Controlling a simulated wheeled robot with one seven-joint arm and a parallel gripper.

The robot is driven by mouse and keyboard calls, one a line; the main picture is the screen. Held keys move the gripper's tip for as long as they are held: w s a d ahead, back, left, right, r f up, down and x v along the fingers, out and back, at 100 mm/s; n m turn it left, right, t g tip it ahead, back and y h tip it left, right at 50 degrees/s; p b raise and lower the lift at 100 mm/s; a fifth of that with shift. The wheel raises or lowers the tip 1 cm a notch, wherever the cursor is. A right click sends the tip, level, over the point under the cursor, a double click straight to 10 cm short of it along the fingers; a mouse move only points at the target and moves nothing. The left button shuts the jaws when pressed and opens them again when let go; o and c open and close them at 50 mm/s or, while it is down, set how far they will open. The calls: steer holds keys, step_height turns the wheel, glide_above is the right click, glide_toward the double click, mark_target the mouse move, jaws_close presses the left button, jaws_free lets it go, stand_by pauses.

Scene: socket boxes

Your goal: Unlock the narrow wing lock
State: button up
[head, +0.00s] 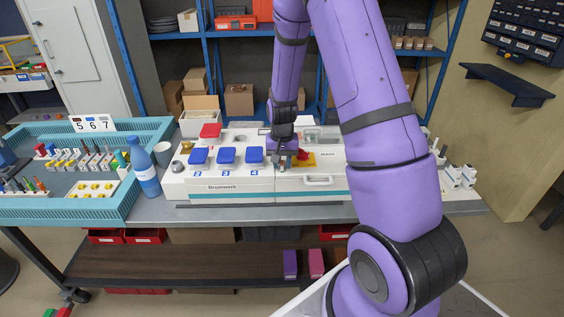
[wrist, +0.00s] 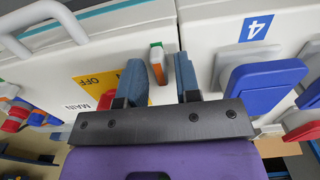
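My gripper (head: 282,163) is over the front of the white box (head: 255,186), between the lid marked 4 and the red switch (head: 302,155). In the wrist view my gripper (wrist: 160,74) has its two blue-grey fingers apart.
Blue lids (head: 227,155) and a front handle (head: 318,181) are on the box. A blue bottle (head: 144,168) stands at its left. A teal tray (head: 100,208) with several small coloured pieces lies farther left. My arm covers the box's right part.

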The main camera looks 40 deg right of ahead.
mark_target(281, 164)
steer(key=shift+o, duration=0.2)
steer(key=shift+r, duration=0.1)
step_height(281, 164, up, 11)
steer(key=shift+f, duration=0.2)
stand_by(0.3)
stand_by(0.5)
steer(key=s+a+r+n+t, duration=0.15)
steer(key=s+a+r, duration=0.3)
steer(key=r, duration=0.45)
steer(key=s+a+r+n+t, duration=0.1)
steer(key=s+a+r+n, duration=0.1)
steer(key=s+a+r, duration=0.35)
steer(key=s+a+r+n+t, duration=0.1)
steer(key=s+r, duration=0.3)
steer(key=s, duration=0.4)
steer(key=s+a+r+n+t, duration=0.1)
steer(key=s+r, duration=0.3)
steer(key=s, duration=0.4)
steer(key=shift+s+a+r+n+t, duration=0.25)
steer(key=shift+a+r+n+t, duration=0.2)
steer(key=shift+n, duration=0.3)
